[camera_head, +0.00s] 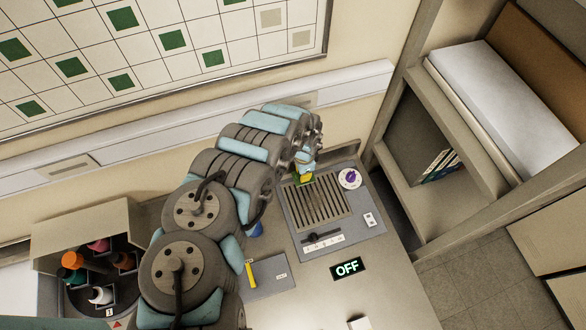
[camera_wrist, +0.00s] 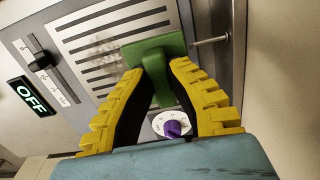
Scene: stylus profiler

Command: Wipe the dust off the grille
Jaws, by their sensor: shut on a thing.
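The grille (camera_wrist: 78,32) is a grey panel section with dark parallel slots; it also shows in the head view (camera_head: 322,209). Pale dust smudges (camera_wrist: 103,48) lie over its slots in the wrist view. My gripper (camera_wrist: 158,68) has yellow ridged fingers, shut on the stem of a green wiper (camera_wrist: 172,44). The wiper's flat head lies over the edge of the grille; I cannot tell whether it touches.
A purple dial (camera_head: 350,178) is right of the grille, close under my fingers in the wrist view. A slider (camera_head: 322,236) and an OFF sign (camera_head: 347,268) are in front. A box of bottles (camera_head: 100,265) stands far left.

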